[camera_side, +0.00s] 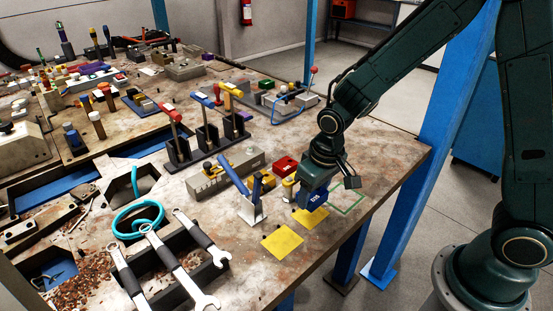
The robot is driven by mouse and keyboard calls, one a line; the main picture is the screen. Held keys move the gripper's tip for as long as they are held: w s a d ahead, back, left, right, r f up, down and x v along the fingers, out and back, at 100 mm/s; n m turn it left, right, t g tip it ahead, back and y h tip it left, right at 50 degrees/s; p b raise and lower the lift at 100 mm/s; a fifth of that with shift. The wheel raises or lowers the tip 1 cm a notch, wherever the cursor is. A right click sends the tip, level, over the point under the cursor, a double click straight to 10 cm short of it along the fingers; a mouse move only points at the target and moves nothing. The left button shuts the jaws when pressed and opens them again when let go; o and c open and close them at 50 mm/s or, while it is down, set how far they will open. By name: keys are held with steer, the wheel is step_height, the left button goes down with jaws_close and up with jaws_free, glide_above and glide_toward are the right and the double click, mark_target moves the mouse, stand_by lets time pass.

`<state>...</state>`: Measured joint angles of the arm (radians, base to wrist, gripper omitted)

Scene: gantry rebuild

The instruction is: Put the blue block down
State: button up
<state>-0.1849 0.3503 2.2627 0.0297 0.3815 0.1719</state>
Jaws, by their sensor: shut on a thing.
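The blue block (312,201) is at the tip of my gripper (316,191), near the right edge of the workbench. My gripper is shut on it and hides its upper part. The block is just over or on a yellow square (310,219); I cannot tell whether it touches the surface. A second yellow square (282,243) lies to the lower left and is bare. A green outlined square (346,199) lies to the right of the block, partly hidden behind my gripper.
A blue-handled tool in a pale holder (251,204) stands close to the left. A red block (285,166) and a grey block with yellow parts (226,172) sit behind. Large wrenches (178,263) lie at front left. The bench edge (352,228) is close on the right.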

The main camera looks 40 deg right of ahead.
mark_target(313, 205)
steer(key=shift+f, duration=0.3)
steer(key=shift+f, duration=0.1)
steer(key=shift+f, duration=1.8)
steer(key=shift+f, duration=0.15)
steer(key=o, duration=1.1)
steer(key=shift+r, duration=0.2)
